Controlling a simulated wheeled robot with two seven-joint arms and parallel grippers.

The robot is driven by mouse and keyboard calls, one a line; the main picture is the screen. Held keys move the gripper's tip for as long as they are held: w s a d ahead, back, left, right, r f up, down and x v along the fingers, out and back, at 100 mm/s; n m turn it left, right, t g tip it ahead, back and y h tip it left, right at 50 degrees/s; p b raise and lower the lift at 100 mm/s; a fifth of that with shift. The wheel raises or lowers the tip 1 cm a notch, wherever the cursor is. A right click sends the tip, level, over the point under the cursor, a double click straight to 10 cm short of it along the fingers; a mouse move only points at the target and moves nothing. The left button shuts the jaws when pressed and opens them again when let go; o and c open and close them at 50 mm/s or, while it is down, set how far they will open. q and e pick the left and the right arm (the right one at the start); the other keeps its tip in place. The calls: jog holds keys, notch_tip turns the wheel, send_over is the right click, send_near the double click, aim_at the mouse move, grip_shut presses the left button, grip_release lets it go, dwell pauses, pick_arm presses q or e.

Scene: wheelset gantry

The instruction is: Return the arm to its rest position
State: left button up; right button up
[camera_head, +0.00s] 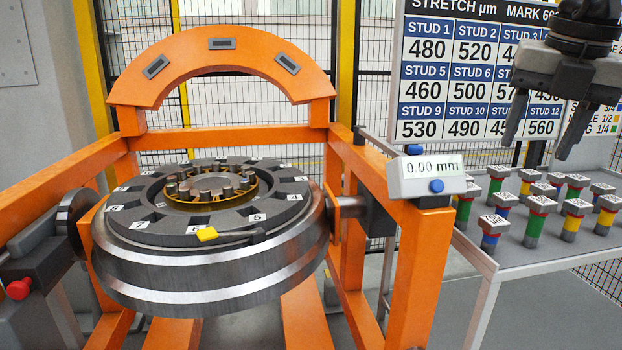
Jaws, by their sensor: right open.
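My right gripper (548,118) is at the upper right, with its two dark fingers spread apart and nothing between them. It hangs in front of the stud chart (470,75) and above the table of coloured studs. It touches none of the studs. The right arm beyond the wrist is cut off by the top edge of the picture. My left gripper is not in view.
An orange gantry (415,260) holds a steel wheel (210,265) with numbered positions. A gauge (427,175) reading 0.00 mm sits on its right post. Several banded studs (536,228) stand on a grey table (545,255) at right. Wire fencing closes the back.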

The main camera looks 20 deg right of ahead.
jog(key=w+a+f+m+t+y, duration=0.25)
jog(key=a+f+y, duration=0.2)
jog(key=f, duration=0.55)
jog(key=w+a+f+m+t+y, duration=0.2)
jog(key=a+f+t+y, duration=0.25)
jog(key=f, duration=0.45)
jog(key=w+a+f+m+t+y, duration=0.25)
jog(key=a+f+y, duration=0.2)
jog(key=f, duration=0.55)
jog(key=s+a+f+m+g+h, duration=0.1)
jog(key=s+a+f+m+h, duration=0.3)
jog(key=s+a+f+m, duration=0.3)
jog(key=s+a+f+m+h, duration=0.5)
jog(key=s+a+f+m, duration=0.2)
jog(key=f+m, duration=0.3)
notch_tip(320, 180, down, 3)
jog(key=shift+a+f+g, duration=0.1)
jog(key=shift+a+g, duration=0.25)
jog(key=shift+a, duration=0.1)
